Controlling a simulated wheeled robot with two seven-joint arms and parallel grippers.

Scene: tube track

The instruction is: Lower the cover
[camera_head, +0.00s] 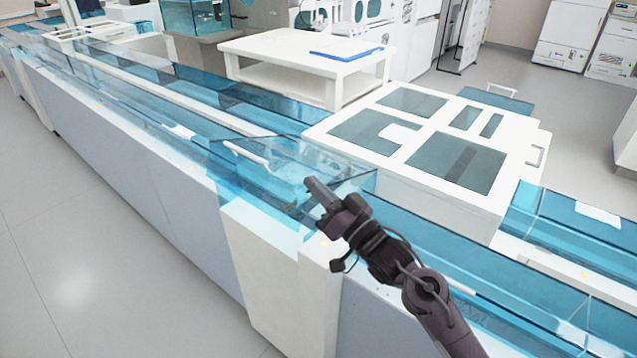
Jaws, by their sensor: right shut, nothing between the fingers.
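The cover (290,160) is a clear blue panel with a white bar handle (246,154) on its left part. It sits over the track near the middle of the view, and its edges stand above the neighbouring track covers. It looks raised or tilted, but its see-through panes make the exact angle hard to tell. My right gripper (312,187) is shut and empty. It is in front of the cover's right part, to the right of the handle and apart from it. I cannot tell whether it touches the panel. My left gripper is not in view.
The long tube track (130,125) with blue clear covers runs from back left to front right. A white-framed cabinet top (425,135) with dark panes lies behind my right arm. A white table (300,50) holds a blue item (346,54). Floor is free at left.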

